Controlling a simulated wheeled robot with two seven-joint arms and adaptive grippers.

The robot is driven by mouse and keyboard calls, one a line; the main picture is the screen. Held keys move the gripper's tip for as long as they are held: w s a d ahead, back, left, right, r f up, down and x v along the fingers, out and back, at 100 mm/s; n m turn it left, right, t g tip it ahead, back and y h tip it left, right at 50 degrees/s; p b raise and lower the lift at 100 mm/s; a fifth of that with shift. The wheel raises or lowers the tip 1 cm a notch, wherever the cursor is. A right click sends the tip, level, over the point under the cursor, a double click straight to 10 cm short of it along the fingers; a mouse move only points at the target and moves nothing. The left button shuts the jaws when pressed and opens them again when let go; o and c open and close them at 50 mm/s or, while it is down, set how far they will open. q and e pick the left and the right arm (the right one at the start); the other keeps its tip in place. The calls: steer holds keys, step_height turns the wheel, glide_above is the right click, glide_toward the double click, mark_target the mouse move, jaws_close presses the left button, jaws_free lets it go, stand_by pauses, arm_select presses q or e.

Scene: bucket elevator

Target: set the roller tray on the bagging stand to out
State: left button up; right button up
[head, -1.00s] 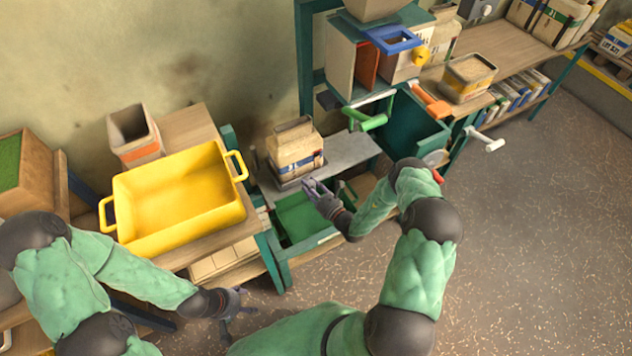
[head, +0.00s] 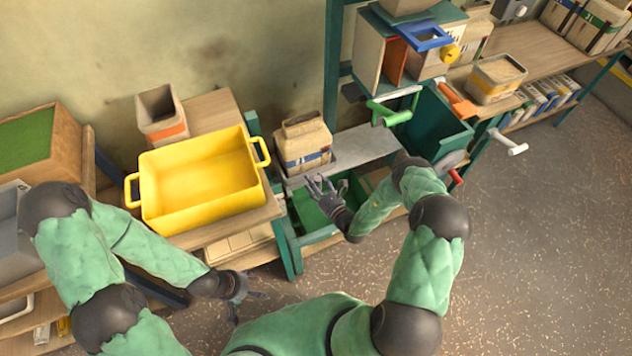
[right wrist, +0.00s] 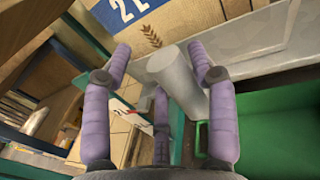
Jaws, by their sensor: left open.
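The bagging stand's grey tray (head: 365,147) is a flat plate above a green bin (head: 312,212). A paper bag (head: 304,146) stands upright at its left end; its front shows in the right wrist view (right wrist: 178,20). My right gripper (head: 319,184) is at the tray's front edge, fingers spread. In the right wrist view a pale grey cylinder (right wrist: 178,82), seemingly a handle, lies between the open fingers (right wrist: 158,52); I cannot tell whether they touch it. My left gripper (head: 246,305) is open and empty, low in front of the left bench.
A yellow two-handled tub (head: 200,185) stands on the left bench beside a tan bin (head: 162,115). Right of the stand are a green handle (head: 391,116), an orange handle (head: 457,102) and a white handle (head: 508,141). The floor at right is clear.

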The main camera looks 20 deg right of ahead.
steer(key=shift+d, duration=0.15)
steer(key=shift+s+d, duration=0.1)
steer(key=shift+s, duration=0.2)
steer(key=v, duration=1.1)
steer(key=shift+s, duration=0.15)
